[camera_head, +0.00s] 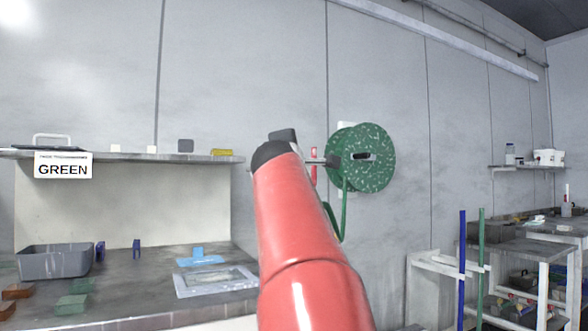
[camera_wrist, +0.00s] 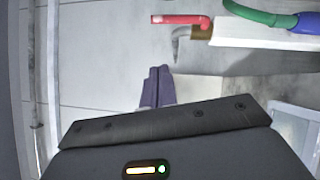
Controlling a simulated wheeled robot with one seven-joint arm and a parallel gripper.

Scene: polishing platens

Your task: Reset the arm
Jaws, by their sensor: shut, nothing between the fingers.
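My gripper (camera_wrist: 157,72) shows at the lower middle of the wrist view, its two dark purple fingers side by side and shut, with nothing between them. In the head view my red arm rises through the middle, and I cannot clearly make out the fingers there. Behind the arm's upper end, a round green speckled disc (camera_head: 372,176) hangs at the wall with a green hose (camera_head: 334,222) below it. I cannot tell from the head view how far the arm's end is from the disc.
At left, a bench bears a grey bin (camera_head: 55,262), a light framed plate (camera_head: 215,281) and blocks. Above it is a shelf with a GREEN sign (camera_head: 63,166). At right stand blue (camera_head: 462,245) and green (camera_head: 480,265) poles by benches. The wrist view shows a red pipe (camera_wrist: 180,19).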

